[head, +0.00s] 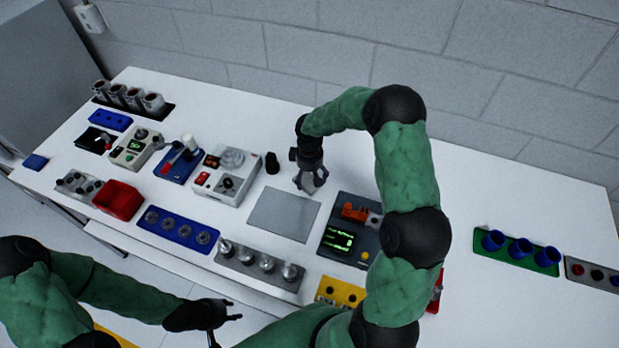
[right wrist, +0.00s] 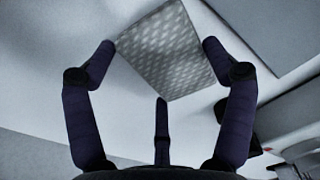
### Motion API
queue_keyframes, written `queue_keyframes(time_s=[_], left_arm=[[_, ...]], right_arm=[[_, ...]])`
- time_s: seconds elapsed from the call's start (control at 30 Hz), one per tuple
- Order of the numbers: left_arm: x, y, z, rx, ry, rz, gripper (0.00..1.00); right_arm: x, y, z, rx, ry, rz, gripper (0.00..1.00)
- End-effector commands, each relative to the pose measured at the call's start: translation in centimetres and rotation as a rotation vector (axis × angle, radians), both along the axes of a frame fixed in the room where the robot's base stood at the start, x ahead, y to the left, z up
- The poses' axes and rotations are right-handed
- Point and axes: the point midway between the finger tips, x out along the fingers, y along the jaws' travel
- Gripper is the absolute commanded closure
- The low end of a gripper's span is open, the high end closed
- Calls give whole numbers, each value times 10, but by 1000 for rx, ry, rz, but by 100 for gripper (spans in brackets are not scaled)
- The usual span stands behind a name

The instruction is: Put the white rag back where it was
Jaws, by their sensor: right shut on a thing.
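The white rag (right wrist: 165,50) shows in the right wrist view as a pale, dotted square sheet between my right fingers. My right gripper (head: 312,184) is shut on it, over the white table just behind the flat grey pad (head: 283,214). In the head view the rag cannot be made out against the gripper and the white table. Whether it touches the table is unclear. My left gripper (head: 230,326) is open and empty, low in the head view in front of the table edge.
A white device (head: 226,177) and a small black knob (head: 272,163) stand left of the pad. A dark device with a green display (head: 338,240) stands to its right. Metal knobs (head: 258,264) line the front. The table behind my right gripper is clear.

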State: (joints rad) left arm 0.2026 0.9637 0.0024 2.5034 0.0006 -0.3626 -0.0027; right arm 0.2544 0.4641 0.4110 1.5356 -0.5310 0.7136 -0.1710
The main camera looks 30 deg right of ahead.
Motion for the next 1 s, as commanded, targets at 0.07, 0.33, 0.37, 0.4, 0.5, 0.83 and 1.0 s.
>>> queue_keyframes(time_s=[0.07,0.33,0.37,0.4,0.5,0.83,1.0], left_arm=[[0,0,-2,0,0,0,60],[0,0,-1,0,0,0,60],[0,0,-2,0,0,0,60],[0,0,-3,0,0,0,60],[0,0,-4,0,0,0,60],[0,0,-4,0,0,0,60],[0,0,0,0,0,0,60]], right_arm=[[0,0,-8,0,0,0,43],[0,0,-8,-1,-1,-1,43],[0,0,-9,-1,-1,-1,43],[0,0,-10,-1,-1,-1,43],[0,0,-11,-1,-1,-1,5],[0,0,-10,-1,-1,-1,0],[0,0,-6,-1,-1,-1,0]])
